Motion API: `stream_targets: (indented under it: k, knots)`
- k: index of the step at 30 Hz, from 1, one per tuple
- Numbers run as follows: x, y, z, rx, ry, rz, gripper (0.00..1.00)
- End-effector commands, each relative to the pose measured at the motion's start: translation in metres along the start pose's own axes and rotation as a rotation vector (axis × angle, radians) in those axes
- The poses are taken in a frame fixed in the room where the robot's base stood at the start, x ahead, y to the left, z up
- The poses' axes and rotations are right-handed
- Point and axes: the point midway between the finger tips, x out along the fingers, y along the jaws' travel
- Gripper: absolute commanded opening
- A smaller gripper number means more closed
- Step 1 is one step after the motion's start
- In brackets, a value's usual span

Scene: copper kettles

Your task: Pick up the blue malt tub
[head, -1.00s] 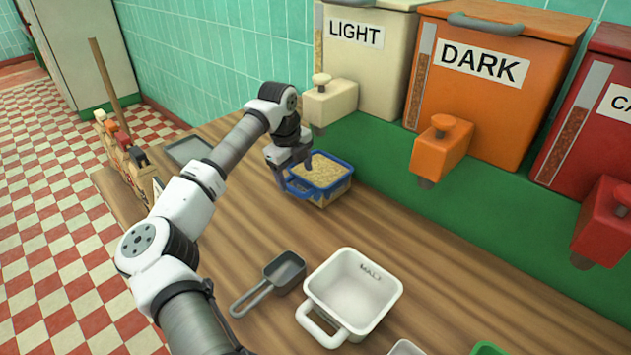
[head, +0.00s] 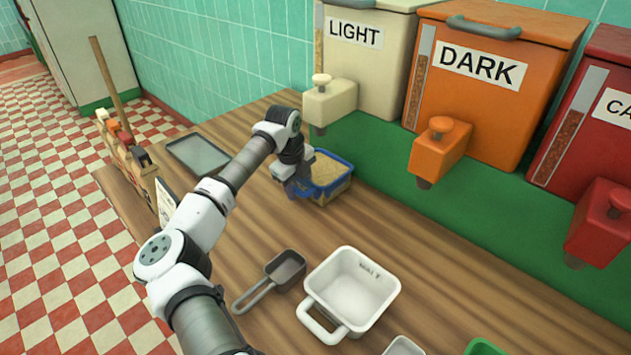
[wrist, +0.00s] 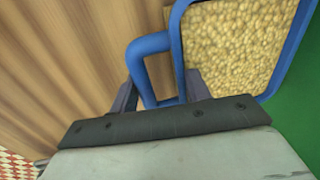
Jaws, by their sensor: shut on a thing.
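The blue malt tub (head: 334,187) has a blue rim and holds pale grain. It stands on the wooden counter below the LIGHT dispenser, and its near-left side is partly hidden by my arm's end. In the wrist view its blue handle (wrist: 143,62) reaches down between the fingers, with the grain-filled tub to the right. My gripper (head: 300,189) is at the tub's left side. It also shows in the wrist view (wrist: 160,92), shut on the handle. I cannot see any gap under the tub.
A white tub (head: 372,283) and a grey scoop (head: 287,268) lie nearer on the counter (head: 450,310). A grey tray (head: 197,155) lies at the back left. The cream LIGHT tap (head: 330,103) overhangs close behind the tub. A wooden rack (head: 130,160) stands at the left edge.

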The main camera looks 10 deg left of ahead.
Motion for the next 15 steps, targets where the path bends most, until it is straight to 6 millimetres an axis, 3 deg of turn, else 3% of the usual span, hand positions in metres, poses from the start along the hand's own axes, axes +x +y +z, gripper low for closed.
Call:
stream_targets:
  k: [1, 6, 15]
  knots:
    - [-0.0004, -0.0003, 0.0, 0.0, 0.0, -0.001, 0.27]
    - [-0.0006, -0.0004, 0.0, 0.0, -0.001, -0.001, 0.04]
    - [-0.0026, -0.0007, 0.0004, 0.001, -0.002, -0.004, 0.04]
